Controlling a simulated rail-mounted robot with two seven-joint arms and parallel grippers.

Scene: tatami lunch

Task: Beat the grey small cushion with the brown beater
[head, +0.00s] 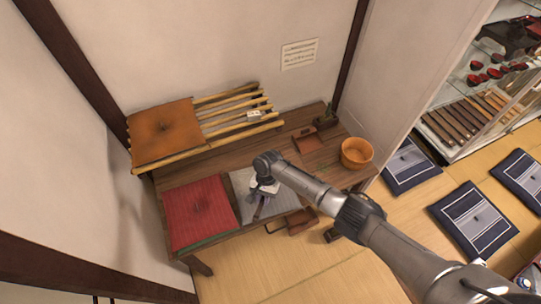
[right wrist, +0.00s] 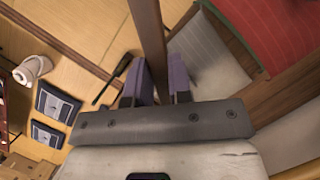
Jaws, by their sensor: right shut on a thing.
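The grey small cushion (head: 243,182) lies on the low wooden table beside a red cushion, partly hidden by my right arm and gripper. It also shows in the right wrist view (right wrist: 208,55), to the right of the fingers. My right gripper (head: 264,191) is over the cushion in the head view. In the right wrist view its two purple fingers (right wrist: 160,80) are shut on the brown beater (right wrist: 149,35), a brown bar running up between them out of frame. The beater's far end is hidden, and I cannot tell whether it touches the cushion. My left gripper is not in view.
The red cushion (head: 199,212) is on the table's left part. An orange-brown cushion (head: 165,130) lies on a slatted rack (head: 238,104) behind. A wooden tub (head: 357,152) stands at the table's right end. Navy cushions (head: 470,220) lie on the tatami at right.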

